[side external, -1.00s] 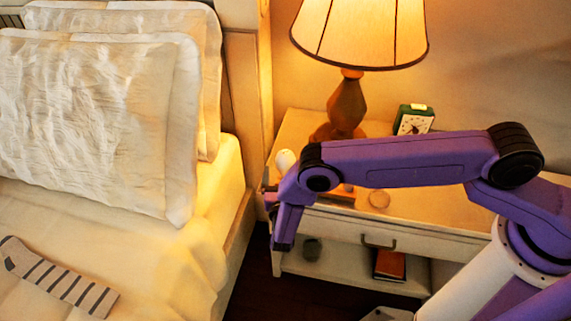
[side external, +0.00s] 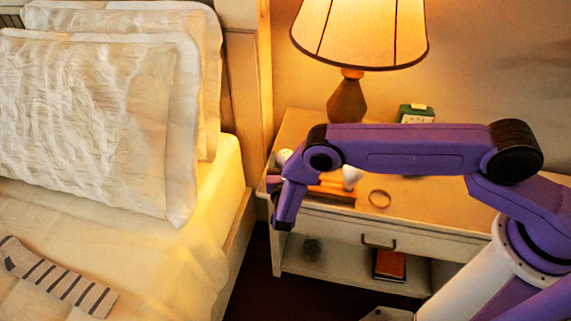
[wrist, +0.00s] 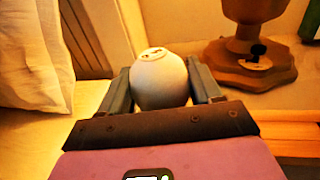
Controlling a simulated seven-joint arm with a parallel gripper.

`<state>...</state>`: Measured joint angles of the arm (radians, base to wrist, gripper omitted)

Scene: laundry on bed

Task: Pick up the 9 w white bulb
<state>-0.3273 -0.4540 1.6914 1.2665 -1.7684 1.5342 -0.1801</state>
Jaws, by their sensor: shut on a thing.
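The white bulb (wrist: 160,82) sits between the two fingers of my gripper (wrist: 161,88) in the wrist view, its rounded end with a small dark marking showing. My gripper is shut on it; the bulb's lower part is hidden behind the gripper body. In the side view, part of a white rounded bulb (side external: 283,157) shows at the nightstand's left edge beside my wrist. My fingertips are mostly hidden there, and I cannot tell whether the bulb is clear of the surface. Another white object (side external: 351,177), partly hidden by my arm, is farther right on the nightstand.
The nightstand (side external: 455,215) holds a lamp (side external: 347,102), a green clock (side external: 415,114), orange items (side external: 335,192) and a ring-shaped item (side external: 380,198). A book (side external: 390,265) lies on its lower shelf. The bed (side external: 190,265), with pillows and a striped sock (side external: 65,280), stands at the left.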

